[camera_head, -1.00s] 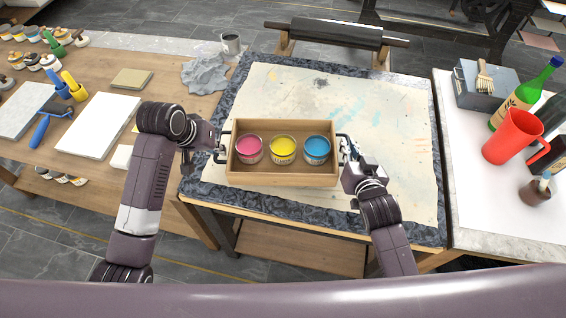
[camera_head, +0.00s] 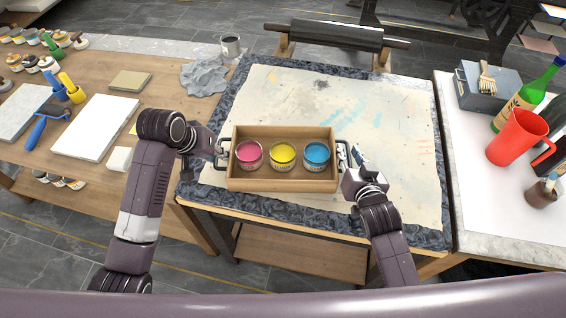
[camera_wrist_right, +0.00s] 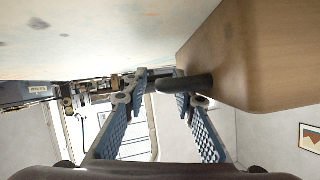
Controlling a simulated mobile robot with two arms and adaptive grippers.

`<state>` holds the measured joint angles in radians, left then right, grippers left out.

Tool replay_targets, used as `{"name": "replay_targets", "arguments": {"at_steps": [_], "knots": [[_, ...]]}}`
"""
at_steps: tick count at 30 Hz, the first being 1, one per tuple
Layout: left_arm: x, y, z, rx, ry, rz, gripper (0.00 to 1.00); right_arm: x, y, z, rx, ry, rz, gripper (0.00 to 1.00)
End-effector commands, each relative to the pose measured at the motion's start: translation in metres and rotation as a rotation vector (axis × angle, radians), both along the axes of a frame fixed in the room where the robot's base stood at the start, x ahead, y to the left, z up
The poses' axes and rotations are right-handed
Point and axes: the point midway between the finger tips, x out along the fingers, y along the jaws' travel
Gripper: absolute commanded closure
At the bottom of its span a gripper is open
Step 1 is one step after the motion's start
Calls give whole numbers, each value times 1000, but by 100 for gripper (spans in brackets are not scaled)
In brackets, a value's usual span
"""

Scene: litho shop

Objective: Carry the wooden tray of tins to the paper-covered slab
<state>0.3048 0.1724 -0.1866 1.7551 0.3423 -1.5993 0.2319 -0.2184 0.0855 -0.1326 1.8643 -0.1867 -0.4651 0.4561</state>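The wooden tray (camera_head: 282,185) holds a pink tin (camera_head: 249,155), a yellow tin (camera_head: 282,156) and a blue tin (camera_head: 316,156). It is level on the near part of the paper-covered slab (camera_head: 395,120); in the right wrist view the tray's wall (camera_wrist_right: 250,50) appears to meet the paper. My right gripper (camera_head: 352,158) is at the tray's right handle. In its wrist view the fingers (camera_wrist_right: 160,92) are spread, with the dark handle (camera_wrist_right: 185,83) between or close by the tips. My left gripper (camera_head: 220,152) is at the left handle; its finger gap is too small to judge.
A roller (camera_head: 335,35) stands behind the slab. The left wooden bench (camera_head: 165,110) holds a white block, grey cloth and tools. The right table (camera_head: 480,170) holds a red jug (camera_head: 512,140), bottles and a box. The paper behind and right of the tray is clear.

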Motion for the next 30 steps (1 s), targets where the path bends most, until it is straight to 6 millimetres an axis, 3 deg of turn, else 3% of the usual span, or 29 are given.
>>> {"name": "replay_targets", "arguments": {"at_steps": [15,21,26,30], "knots": [[-23,13,61,0,-4,0,75,0,1,0,2,0,1,75],[-29,15,72,1,-2,1,75,-2,1,0,2,1,2,75],[-30,16,73,1,-1,1,75,-17,1,5,3,2,1,75],[-30,15,72,1,-1,1,75,-41,0,15,3,3,2,75]]}}
